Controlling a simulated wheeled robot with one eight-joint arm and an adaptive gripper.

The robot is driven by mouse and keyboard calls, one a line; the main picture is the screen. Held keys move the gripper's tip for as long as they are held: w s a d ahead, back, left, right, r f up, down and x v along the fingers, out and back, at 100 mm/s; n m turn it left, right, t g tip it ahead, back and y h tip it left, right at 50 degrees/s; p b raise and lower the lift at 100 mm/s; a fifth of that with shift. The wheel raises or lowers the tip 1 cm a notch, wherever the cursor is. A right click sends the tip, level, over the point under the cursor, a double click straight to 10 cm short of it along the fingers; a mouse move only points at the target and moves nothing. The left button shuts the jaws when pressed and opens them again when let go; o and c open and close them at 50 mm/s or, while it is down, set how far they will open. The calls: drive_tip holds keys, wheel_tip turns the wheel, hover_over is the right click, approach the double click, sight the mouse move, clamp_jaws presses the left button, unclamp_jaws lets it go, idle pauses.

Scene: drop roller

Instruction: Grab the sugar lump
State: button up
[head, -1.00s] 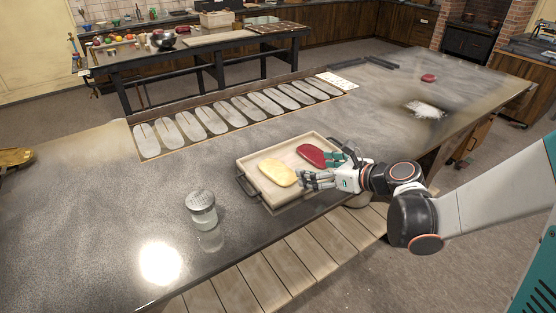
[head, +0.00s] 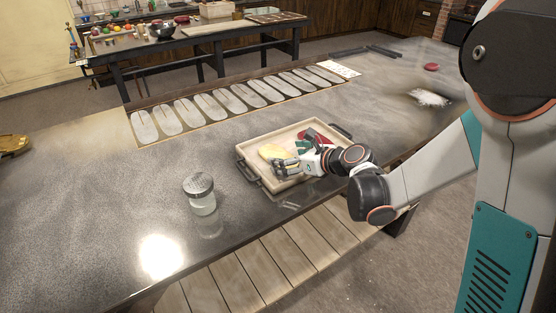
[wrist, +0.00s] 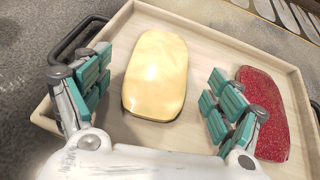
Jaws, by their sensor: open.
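Two smooth, rounded lumps lie flat in a pale wooden tray (head: 254,154). The yellow lump (head: 269,151) is on the left and the dark red lump (head: 322,136) on the right; which one is the sugar lump I cannot tell. My gripper (head: 284,168) is open and empty, over the tray's near side. In the wrist view, the yellow lump (wrist: 156,75) shows between and ahead of my gripper's (wrist: 158,92) spread teal-padded fingers, apart from both. The right fingers partly cover the edge of the red lump (wrist: 270,115).
The tray has dark handles at its ends. A glass jar with a perforated metal lid (head: 200,193) stands to its left. A long rack with pale oval slots (head: 240,100) lies behind. A small red piece (head: 431,67) and white powder (head: 430,98) lie at the far right.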

drive_tip(key=shift+x, duration=1.15)
drive_tip(key=shift+o, duration=0.5)
drive_tip(key=shift+s, duration=0.1)
drive_tip(key=shift+s+d, duration=0.1)
drive_tip(key=shift+s, duration=0.1)
drive_tip(key=c, duration=1.8)
drive_tip(key=shift+o, duration=0.2)
